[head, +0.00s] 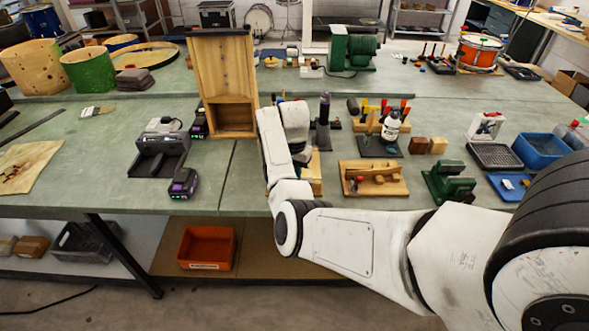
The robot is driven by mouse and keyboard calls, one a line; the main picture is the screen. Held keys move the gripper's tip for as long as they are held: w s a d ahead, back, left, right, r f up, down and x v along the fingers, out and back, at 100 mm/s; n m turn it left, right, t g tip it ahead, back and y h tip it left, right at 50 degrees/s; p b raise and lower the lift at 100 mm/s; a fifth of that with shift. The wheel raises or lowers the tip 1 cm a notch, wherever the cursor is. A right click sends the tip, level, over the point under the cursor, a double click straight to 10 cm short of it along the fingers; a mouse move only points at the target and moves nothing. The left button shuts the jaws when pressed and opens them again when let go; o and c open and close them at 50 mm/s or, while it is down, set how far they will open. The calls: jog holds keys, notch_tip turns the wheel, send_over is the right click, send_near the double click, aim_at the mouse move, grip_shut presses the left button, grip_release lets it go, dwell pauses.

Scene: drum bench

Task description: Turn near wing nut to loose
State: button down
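My white arm reaches from the lower right to the front part of the green bench and bends down at its end. The end of my gripper (302,157) is small, dark and mostly hidden by my own arm links. I cannot see its fingertips or whether they hold anything. A light wooden block or fixture (315,176) stands right beside and behind my wrist, partly covered by it. I cannot make out a wing nut in this view. Another wooden fixture (375,178) with a rounded wooden piece and a small red part lies to the right, apart from my gripper.
A tall wooden cabinet (222,75) stands left of my arm. A dark upright tool (324,120) stands just behind my wrist. A green vise-like device (449,182) and blue bin (541,149) are at right. The bench front between the purple-black battery (183,183) and my arm is clear.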

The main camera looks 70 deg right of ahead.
jog(key=n+p, duration=0.1)
jog(key=n, duration=0.5)
jog(key=shift+w, duration=0.1)
jog(key=n, duration=0.7)
jog(key=shift+n, duration=0.4)
jog(key=n, duration=0.5)
jog(key=shift+r, duration=0.1)
jog(key=n, duration=0.5)
jog(key=shift+a, duration=0.1)
jog(key=c, duration=1.1)
grip_release()
jog(key=shift+c, duration=0.2)
